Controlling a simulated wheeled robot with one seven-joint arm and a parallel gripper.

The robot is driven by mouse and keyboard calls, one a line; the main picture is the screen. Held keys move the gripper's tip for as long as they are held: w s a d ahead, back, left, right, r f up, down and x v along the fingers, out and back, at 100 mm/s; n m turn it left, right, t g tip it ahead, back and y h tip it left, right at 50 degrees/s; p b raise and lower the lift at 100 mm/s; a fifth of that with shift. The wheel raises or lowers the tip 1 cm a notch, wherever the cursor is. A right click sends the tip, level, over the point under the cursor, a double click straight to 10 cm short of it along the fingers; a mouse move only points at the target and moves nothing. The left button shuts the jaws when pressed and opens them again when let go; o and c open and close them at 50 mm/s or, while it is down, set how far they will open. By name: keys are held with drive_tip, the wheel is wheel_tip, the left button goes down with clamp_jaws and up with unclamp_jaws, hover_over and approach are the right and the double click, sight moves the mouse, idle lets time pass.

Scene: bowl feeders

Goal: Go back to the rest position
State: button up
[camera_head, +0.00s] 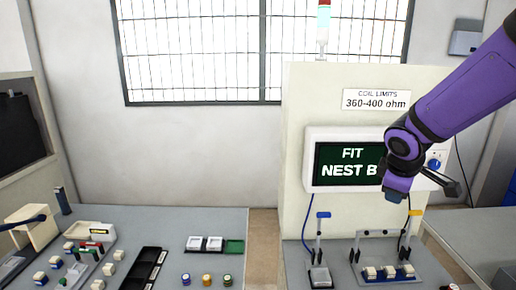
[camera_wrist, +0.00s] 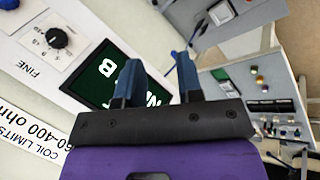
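My purple arm comes in from the right in the head view. My gripper (camera_head: 398,190) hangs in front of the cream test panel (camera_head: 297,130), covering the end of the display text. In the wrist view my gripper (camera_wrist: 158,80) has two blue fingers standing apart with nothing between them. It is up in the air, clear of the bench tops.
The display (camera_head: 335,166) reads "FIT NEST B", the rest hidden. A fixture (camera_head: 388,262) with several small parts stands below my gripper, beside a blue-topped clamp (camera_head: 319,250). The left bench (camera_head: 175,222) holds trays, coils and small blocks. A gap separates the benches.

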drive_tip(key=s+a+r+m+y, duration=0.1)
drive_tip(key=s+r+m, duration=0.4)
drive_tip(key=s, duration=0.6)
drive_tip(key=s+a+r+m+y, duration=0.1)
drive_tip(key=s+r+m, duration=0.4)
drive_tip(key=s, duration=0.7)
drive_tip(key=shift+s+a+r+y, duration=0.15)
drive_tip(key=shift+a+r+y, duration=0.1)
drive_tip(key=shift+y, duration=0.25)
drive_tip(key=shift+o, duration=0.2)
drive_tip(key=shift+d, duration=0.1)
